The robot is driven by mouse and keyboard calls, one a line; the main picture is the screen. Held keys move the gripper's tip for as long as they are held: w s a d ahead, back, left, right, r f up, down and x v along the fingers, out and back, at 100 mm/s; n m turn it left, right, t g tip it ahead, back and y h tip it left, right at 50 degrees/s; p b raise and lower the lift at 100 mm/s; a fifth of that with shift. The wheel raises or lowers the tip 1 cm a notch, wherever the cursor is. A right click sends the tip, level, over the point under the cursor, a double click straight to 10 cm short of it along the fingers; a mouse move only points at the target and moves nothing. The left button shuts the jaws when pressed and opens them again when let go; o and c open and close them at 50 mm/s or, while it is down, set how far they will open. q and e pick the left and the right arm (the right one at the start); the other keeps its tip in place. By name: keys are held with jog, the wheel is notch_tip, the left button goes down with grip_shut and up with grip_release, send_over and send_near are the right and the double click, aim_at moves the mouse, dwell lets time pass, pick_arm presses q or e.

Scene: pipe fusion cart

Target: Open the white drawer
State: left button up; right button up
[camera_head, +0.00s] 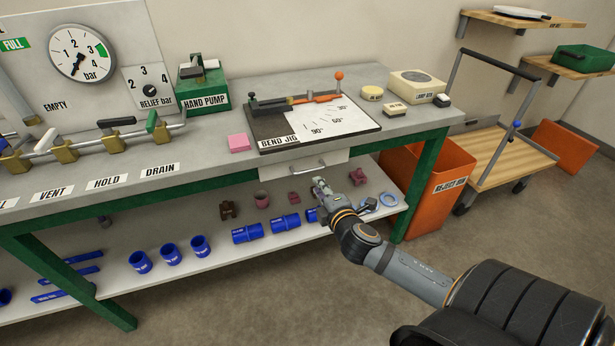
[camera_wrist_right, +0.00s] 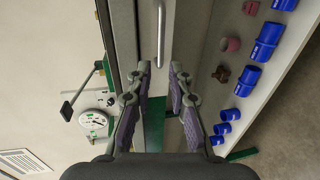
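The white drawer (camera_head: 283,174) sits under the front edge of the bench top, below the bend jig, and looks shut. Its metal bar handle (camera_head: 316,166) is on the drawer front. In the right wrist view the handle (camera_wrist_right: 161,32) lies straight ahead, beyond the fingertips. My right gripper (camera_head: 319,184) is just below and in front of the handle in the head view. In the wrist view its two fingers (camera_wrist_right: 160,70) are apart with nothing between them, and do not touch the handle. My left gripper is not in view.
The bench (camera_head: 214,130) carries the bend jig (camera_head: 335,122), a pink block (camera_head: 238,142) and a green hand pump (camera_head: 203,93). Blue pipe pieces (camera_head: 248,233) lie on the lower shelf. An orange reject bin (camera_head: 437,190) stands right of the bench. Floor in front is clear.

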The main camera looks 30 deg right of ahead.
aim_at(308, 172)
jog(key=b+x, duration=0.1)
jog(key=x, duration=0.9)
jog(key=shift+w+f, duration=0.15)
jog(key=shift+w, duration=0.1)
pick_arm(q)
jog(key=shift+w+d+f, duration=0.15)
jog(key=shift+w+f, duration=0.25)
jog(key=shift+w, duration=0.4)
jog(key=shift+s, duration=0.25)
pick_arm(e)
grip_shut()
